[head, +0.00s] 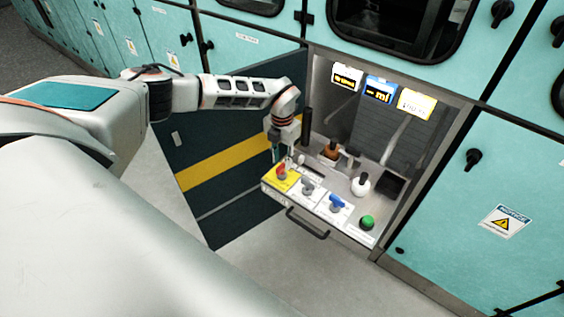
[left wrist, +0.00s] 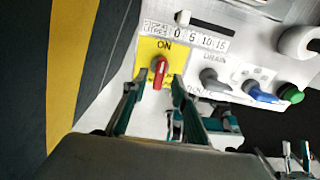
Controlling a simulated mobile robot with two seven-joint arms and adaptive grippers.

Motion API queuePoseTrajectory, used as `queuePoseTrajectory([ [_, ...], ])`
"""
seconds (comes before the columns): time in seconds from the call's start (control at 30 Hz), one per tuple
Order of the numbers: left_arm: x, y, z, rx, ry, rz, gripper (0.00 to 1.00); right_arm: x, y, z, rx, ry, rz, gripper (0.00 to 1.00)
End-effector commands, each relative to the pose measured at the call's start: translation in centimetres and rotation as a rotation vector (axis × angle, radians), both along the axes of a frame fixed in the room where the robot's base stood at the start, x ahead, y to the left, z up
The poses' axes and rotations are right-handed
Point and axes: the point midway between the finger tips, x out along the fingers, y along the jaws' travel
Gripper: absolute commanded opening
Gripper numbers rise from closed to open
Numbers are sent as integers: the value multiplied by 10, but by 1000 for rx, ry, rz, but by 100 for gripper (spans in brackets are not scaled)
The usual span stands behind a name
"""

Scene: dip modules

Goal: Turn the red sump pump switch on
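The red switch (head: 281,172) sits on a yellow label at the left end of the pulled-out control panel (head: 318,205). In the left wrist view the red switch (left wrist: 160,72) lies below the printed word ON, its handle running roughly up and down the picture. My left gripper (head: 286,154) is just above the switch. In the wrist view its two fingers (left wrist: 153,92) stand apart, one on each side of the handle's lower end, with gaps showing. A small teal and grey shape at that view's lower right looks like my right gripper (left wrist: 295,158); its state is unclear.
A grey switch (head: 308,186), a blue switch (head: 337,202) and a green button (head: 367,222) line the panel right of the red switch. A white knob (head: 361,185) and a brown-topped one (head: 331,150) stand behind. The open dark door (head: 225,165) is on the left.

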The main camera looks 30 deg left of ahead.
Motion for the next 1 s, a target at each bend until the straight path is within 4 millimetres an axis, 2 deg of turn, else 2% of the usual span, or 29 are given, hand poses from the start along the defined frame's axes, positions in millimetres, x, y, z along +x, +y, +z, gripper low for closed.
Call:
queuePoseTrajectory([
  [0.3,1,0,66,1,-3,0,28,1,1,1,1,-2,0,40],
  [0.5,0,1,93,0,-2,1,28,1,1,1,1,-3,0,40],
  [0.7,0,0,103,0,-1,0,28,1,1,1,1,-3,0,40],
  [1.0,0,0,103,0,0,0,28,1,1,1,1,-3,0,40],
])
